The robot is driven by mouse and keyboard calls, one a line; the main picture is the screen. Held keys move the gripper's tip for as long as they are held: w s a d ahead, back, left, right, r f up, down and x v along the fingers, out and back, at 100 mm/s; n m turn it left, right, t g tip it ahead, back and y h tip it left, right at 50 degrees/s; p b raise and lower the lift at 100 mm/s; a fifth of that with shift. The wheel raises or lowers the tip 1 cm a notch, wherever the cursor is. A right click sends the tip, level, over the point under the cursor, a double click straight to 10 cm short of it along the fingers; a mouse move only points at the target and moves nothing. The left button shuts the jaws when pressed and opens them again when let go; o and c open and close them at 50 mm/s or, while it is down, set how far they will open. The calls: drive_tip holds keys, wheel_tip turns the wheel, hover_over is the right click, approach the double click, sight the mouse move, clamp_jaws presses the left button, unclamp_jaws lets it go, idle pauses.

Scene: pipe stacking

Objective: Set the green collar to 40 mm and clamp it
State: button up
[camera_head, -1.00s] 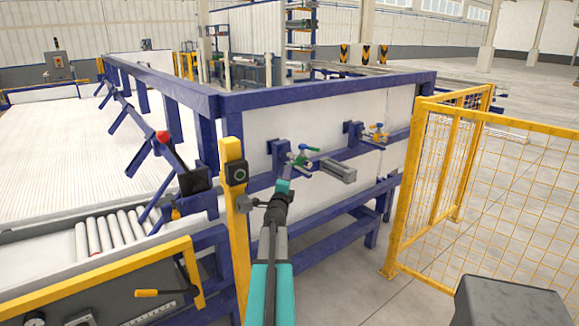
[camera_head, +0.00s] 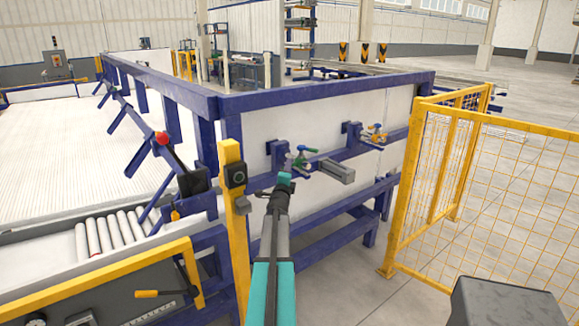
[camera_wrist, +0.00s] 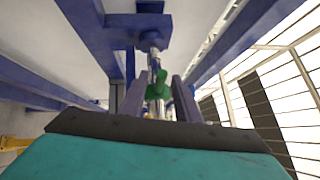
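The green collar (camera_head: 302,158) sits on a short rod at the left fixture on the blue rail of the white-panelled frame. In the wrist view the collar (camera_wrist: 158,84) is on a shiny rod that runs out from a blue bracket (camera_wrist: 137,30). My gripper (camera_head: 284,178) is just below and left of the collar in the head view. In the wrist view its two dark fingers (camera_wrist: 158,98) stand apart, one on each side of the rod, with the collar showing in the gap. I cannot tell whether they touch it. No scale or 40 mm mark is readable.
A grey cylinder (camera_head: 337,171) juts out right of the collar. A second fixture with yellow-orange parts (camera_head: 375,134) is farther right. A yellow post (camera_head: 234,195) stands left of my arm, and a yellow mesh fence (camera_head: 480,185) on the right. Floor between is clear.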

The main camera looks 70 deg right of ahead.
drive_tip(key=shift+x, duration=0.9)
drive_tip(key=shift+s, duration=0.1)
clamp_jaws()
